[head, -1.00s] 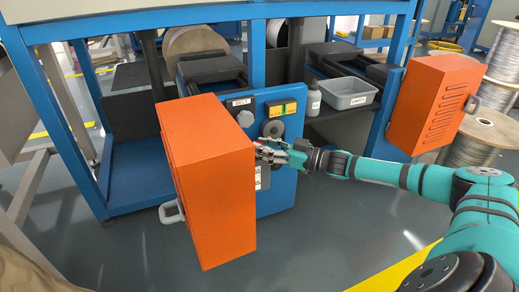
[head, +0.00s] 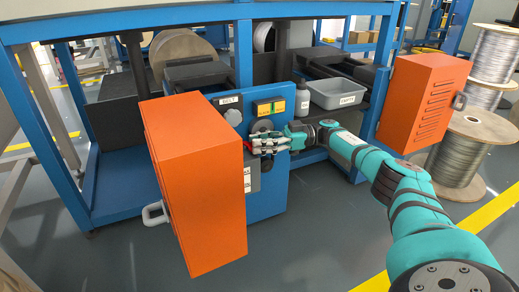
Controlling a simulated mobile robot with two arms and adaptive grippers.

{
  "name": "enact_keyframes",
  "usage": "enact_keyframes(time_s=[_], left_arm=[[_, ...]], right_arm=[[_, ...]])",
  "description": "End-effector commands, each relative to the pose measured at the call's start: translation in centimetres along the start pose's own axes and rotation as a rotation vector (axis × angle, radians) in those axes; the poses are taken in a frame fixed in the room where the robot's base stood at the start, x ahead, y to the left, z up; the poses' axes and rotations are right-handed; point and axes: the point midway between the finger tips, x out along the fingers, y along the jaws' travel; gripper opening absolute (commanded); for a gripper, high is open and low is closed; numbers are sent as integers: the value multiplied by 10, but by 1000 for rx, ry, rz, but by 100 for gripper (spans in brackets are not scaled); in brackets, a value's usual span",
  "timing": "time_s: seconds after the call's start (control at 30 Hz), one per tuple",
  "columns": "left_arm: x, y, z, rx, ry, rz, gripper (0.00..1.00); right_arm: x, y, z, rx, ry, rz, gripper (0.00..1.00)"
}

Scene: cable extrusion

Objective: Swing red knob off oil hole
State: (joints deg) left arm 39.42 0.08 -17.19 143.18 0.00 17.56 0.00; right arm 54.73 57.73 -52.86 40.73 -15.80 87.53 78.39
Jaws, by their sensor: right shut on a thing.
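My right gripper (head: 266,145) reaches in from the right to the blue machine panel (head: 268,190). Its fingers are shut at the panel, just below a dark round fitting (head: 262,128). A small bit of red, apparently the red knob (head: 247,147), shows at the left of the fingertips, close to the orange door's edge. The fingers cover most of it. The oil hole cannot be made out; the gripper hides that part of the panel. My left gripper is not in view.
An open orange door (head: 200,185) stands close left of the gripper. A grey knob (head: 233,117) and a yellow-and-green switch plate (head: 270,107) sit above. A grey bottle (head: 302,104) and grey tray (head: 340,94) stand right. Another orange door (head: 420,105) is farther right.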

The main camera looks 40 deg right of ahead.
Motion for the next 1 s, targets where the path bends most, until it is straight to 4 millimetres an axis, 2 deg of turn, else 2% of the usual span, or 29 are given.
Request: enact_keyframes(time_s=[0.43, 0.47, 0.57, 1.0], left_arm=[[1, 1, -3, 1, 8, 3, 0], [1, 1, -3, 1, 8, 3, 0], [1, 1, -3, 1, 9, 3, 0], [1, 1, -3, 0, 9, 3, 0]], right_arm=[[-4, 4, 0, -2, -7, 8, 0], [-4, 4, 0, -2, -7, 8, 29], [-5, 4, 0, -2, -7, 9, 42], [-6, 4, 0, 0, -6, 11, 43]])
